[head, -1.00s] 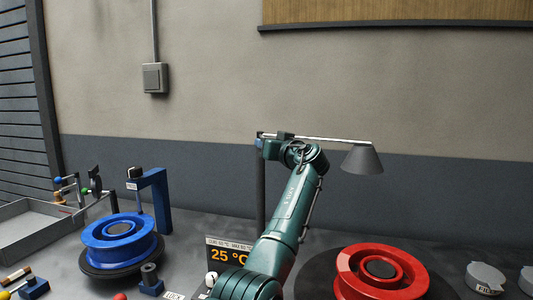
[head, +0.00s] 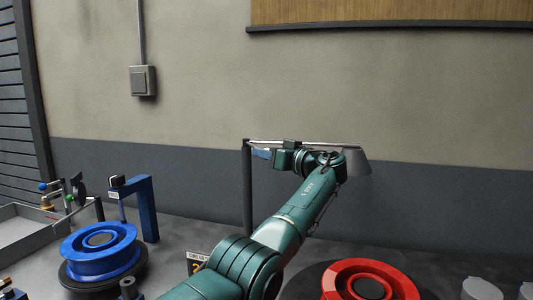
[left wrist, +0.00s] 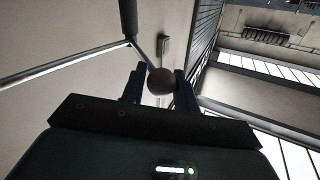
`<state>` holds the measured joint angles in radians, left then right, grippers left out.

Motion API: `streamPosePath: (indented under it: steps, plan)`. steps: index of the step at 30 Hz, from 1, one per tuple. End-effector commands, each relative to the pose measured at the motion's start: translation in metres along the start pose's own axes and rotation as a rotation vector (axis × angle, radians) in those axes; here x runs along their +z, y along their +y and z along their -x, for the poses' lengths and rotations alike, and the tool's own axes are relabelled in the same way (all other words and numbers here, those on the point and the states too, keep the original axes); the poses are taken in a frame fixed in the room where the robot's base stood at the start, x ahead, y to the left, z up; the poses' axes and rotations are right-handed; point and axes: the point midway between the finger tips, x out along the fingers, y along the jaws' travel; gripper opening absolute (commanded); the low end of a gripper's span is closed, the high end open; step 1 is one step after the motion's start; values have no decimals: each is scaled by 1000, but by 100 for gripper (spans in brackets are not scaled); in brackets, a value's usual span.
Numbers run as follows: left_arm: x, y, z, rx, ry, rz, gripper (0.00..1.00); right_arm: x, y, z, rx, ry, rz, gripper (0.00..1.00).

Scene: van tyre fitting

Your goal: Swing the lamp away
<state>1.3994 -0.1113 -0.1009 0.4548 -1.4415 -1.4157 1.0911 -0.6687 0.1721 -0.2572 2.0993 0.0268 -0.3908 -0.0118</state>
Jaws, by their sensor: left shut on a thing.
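The lamp has a dark upright post (head: 247,195), a thin pale arm (head: 310,143) running right from its top, and a grey cone shade (head: 357,162). My left arm partly covers the shade. My left gripper (head: 262,154) is just right of the post, slightly below the lamp arm. In the left wrist view, its two dark fingers (left wrist: 157,88) are shut on a dark round knob (left wrist: 160,80) at the end of a short stem. The lamp's pale arm (left wrist: 65,64) and dark post (left wrist: 128,18) show beyond it. My right gripper is out of view.
A blue wheel (head: 100,240) lies at left beside a blue bracket (head: 146,195), with a grey tray (head: 25,235) further left. A red wheel (head: 345,290) is at front right. Grey round tins (head: 482,289) stand right of it. My arm partly hides a display (head: 195,260).

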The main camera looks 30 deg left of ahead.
Motion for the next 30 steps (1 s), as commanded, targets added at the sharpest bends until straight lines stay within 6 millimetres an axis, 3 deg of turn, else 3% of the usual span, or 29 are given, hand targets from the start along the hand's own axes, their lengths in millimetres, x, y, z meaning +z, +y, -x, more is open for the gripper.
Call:
streamPosePath:
  steps: [3, 4, 10, 20, 23, 30]
  plan:
    - [-1, -2, -2, -4, 0, 1, 0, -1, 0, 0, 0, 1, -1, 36]
    - [-1, -2, -2, -4, 1, 1, 33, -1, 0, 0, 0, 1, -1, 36]
    - [-1, -1, -1, -1, 0, 1, 49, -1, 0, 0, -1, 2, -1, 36]
    - [0, 1, 5, 2, 1, 2, 49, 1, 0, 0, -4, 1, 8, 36]
    - [1, 1, 18, 4, 2, 2, 49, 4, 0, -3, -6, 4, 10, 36]
    - [2, 1, 71, 5, 1, 2, 49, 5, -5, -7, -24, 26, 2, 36]
